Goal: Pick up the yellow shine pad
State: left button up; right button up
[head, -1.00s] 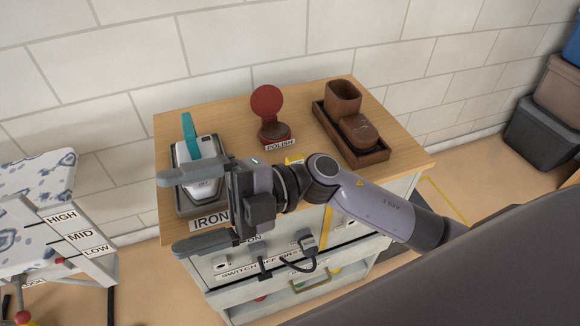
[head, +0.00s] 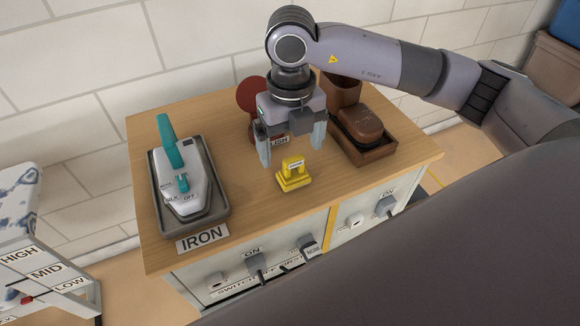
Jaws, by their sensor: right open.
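The yellow shine pad (head: 293,177) sits on the wooden cabinet top (head: 250,225), near the front middle, with an upright handle on its base. My right gripper (head: 292,152) points down just above and behind the pad. Its two fingers are spread apart, one on each side of the pad's handle in the picture, and nothing is between them. I cannot tell whether the fingertips are level with the handle. My left gripper is not in view.
An iron (head: 182,185) rests in a grey tray (head: 223,208) on the left. The round red polish item (head: 250,95) stands partly hidden behind my gripper. A brown tray (head: 378,155) with a brush and box is on the right. Plugs and switches (head: 308,245) line the cabinet front.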

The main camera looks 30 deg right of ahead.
aim_at(293, 158)
jog(key=f, duration=0.5)
jog(key=shift+s+d, duration=0.1)
jog(key=shift+s, duration=0.25)
jog(key=shift+f, duration=0.4)
jog(key=c, duration=1.1)
